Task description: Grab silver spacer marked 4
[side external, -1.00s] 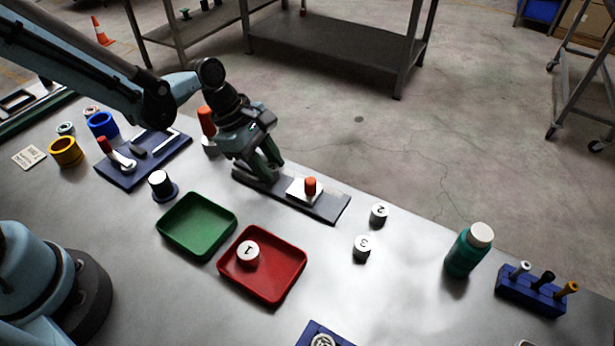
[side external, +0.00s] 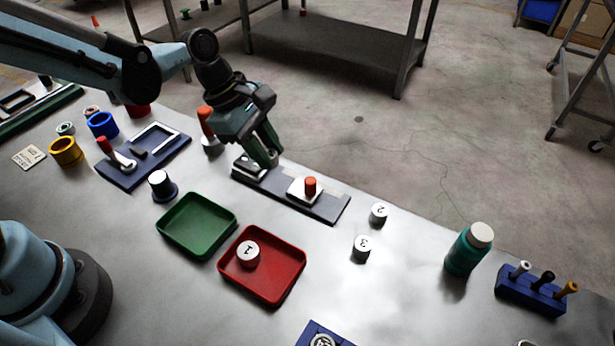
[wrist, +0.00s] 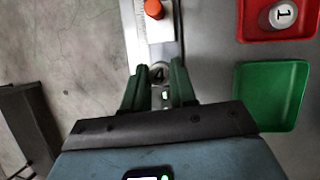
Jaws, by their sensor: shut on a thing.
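The silver spacer marked 4 (wrist: 159,73) sits between my two green fingers in the wrist view, its number facing the camera. My gripper (wrist: 158,82) is shut on it. In the side external view my gripper (side external: 266,158) is just above the left end of the dark rail fixture (side external: 325,206), and its fingers hide the spacer there. Whether the spacer touches the fixture below is hard to tell. Other silver spacers are marked 1 (side external: 248,253), in the red tray (side external: 292,283), and 2 (side external: 379,213) and 3 (side external: 362,248), on the table.
An orange-knobbed slider (side external: 310,187) is on the rail, right of my gripper. An orange-topped post (side external: 206,122) stands close on the left. A green tray (side external: 197,225) lies in front. A green bottle (side external: 470,248) and a blue peg holder (side external: 530,292) stand at the right.

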